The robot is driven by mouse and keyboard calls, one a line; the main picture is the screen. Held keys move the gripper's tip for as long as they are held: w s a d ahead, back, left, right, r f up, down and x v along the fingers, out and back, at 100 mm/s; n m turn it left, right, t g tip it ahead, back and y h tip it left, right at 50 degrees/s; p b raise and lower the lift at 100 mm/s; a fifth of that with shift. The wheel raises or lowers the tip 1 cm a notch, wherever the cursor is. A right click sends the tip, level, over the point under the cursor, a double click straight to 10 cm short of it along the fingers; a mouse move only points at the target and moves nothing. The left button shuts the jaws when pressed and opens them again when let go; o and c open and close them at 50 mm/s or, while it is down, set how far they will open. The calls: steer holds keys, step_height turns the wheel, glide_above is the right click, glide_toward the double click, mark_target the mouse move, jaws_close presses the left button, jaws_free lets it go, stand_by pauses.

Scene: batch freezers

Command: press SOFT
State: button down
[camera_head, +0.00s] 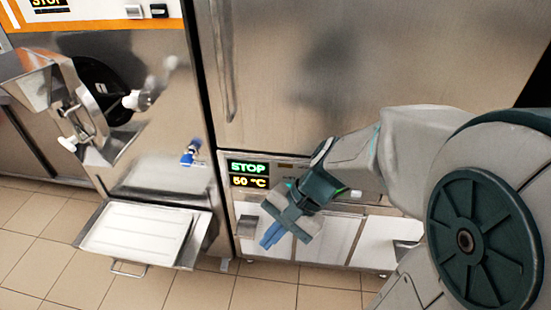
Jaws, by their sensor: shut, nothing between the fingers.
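My gripper (270,240) is shut and empty, with blue fingertips, low in front of the white lower doors of the steel cabinet. A control panel (286,168) runs across that cabinet above the doors. Its display (248,174) reads STOP in green and 50 °C in yellow. My gripper and wrist cover much of the panel to the right of the display. No SOFT label can be read in this view. The fingertips appear apart from the panel, below and to the right of the display.
A batch freezer (150,110) with a steel chute and a blue-handled tap (191,153) stands at left. Its tray (90,232) juts out low. Another display (48,4) reads STOP at the top left. Cabinet handles (249,224) stick out below the panel. Tiled floor lies in front.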

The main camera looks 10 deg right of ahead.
steer(key=w+a+f+m+t+y+b, duration=0.3)
steer(key=w+f+m+t+y+b, duration=0.2)
steer(key=w+f+m+y, duration=0.5)
steer(key=w+d+f+m+t+h+b, duration=0.2)
steer(key=w+d+f+m+t+h, duration=0.2)
steer(key=m, duration=0.6)
steer(key=w+d+f+m+t+h+b, duration=0.2)
steer(key=w+d+f+m+t+h, duration=0.3)
steer(key=f+m, duration=0.5)
steer(key=w+d+f+t, duration=0.1)
steer(key=w+d, duration=0.1)
steer(key=shift+d+m+t+h+b, duration=0.3)
steer(key=shift+d+b, duration=0.05)
steer(key=shift+w, duration=0.1)
steer(key=w+d, duration=0.2)
steer(key=w, duration=0.6)
steer(key=shift+w+d+p, duration=0.15)
steer(key=shift+d+p, duration=0.2)
steer(key=shift+p, duration=0.05)
steer(key=shift+w, duration=0.15)
steer(key=shift+w+d, duration=0.1)
steer(key=shift+w, duration=0.1)
